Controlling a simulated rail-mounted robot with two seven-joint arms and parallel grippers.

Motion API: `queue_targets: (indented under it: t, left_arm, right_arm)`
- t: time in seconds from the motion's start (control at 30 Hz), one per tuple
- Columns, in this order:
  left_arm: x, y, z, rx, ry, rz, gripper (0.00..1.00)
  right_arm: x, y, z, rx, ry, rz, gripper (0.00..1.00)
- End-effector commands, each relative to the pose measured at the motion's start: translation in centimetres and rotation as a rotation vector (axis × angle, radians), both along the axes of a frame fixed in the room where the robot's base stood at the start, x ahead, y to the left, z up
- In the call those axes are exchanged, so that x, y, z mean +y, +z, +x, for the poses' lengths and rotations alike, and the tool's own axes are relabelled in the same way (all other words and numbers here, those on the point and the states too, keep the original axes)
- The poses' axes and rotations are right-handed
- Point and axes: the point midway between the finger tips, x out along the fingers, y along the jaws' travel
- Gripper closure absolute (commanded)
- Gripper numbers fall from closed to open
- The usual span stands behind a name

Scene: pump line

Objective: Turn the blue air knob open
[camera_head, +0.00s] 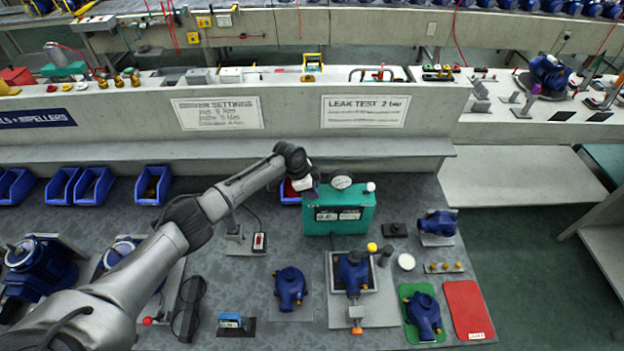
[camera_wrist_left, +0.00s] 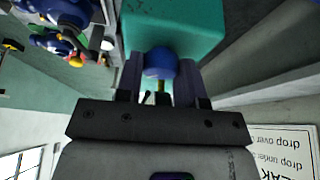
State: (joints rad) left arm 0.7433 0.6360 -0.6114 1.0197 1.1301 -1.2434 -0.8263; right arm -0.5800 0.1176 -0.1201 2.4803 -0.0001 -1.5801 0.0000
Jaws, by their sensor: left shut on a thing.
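The blue air knob (camera_wrist_left: 158,62) shows in the left wrist view as a round blue cap on a thin brass stem, beside the teal leak tester (camera_wrist_left: 175,25). In the head view the teal tester (camera_head: 338,222) stands upright on the bench, with a gauge on top; the knob is hidden there behind my gripper. My left gripper (camera_head: 305,187) is at the tester's upper left corner. In the left wrist view the two fingers of my left gripper (camera_wrist_left: 159,78) are on either side of the knob, shut on it. My right gripper is not in view.
Blue pump bodies (camera_head: 290,288) stand in front of the tester, one on a green mat (camera_head: 409,328). A red mat (camera_head: 468,309) lies at the right. Blue bins (camera_head: 153,186) line the back edge below a wall with signs. A switch box (camera_head: 259,242) sits left of the tester.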

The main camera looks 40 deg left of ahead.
Motion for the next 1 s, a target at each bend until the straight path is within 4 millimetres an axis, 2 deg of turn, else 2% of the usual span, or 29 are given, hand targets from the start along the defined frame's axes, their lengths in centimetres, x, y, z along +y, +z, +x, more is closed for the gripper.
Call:
queue_targets:
  t: [0.03, 0.5, 0.7, 1.0]
  left_arm:
    - [-0.1, 0.8, -0.1, 0.001, 0.044, -0.004, 0.89]
    - [-0.3, 0.7, 0.0, -0.001, 0.472, -0.003, 0.89]
    - [-0.4, 0.6, 0.0, -0.001, 0.614, -0.003, 0.89]
    - [-0.4, 0.4, 0.0, -0.002, 0.747, -0.003, 0.89]
  right_arm:
    - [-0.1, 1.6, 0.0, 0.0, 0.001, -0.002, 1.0]
    - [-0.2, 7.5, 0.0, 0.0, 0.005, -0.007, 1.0]
    - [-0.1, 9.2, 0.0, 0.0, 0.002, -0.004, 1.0]
    - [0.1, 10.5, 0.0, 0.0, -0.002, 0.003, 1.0]
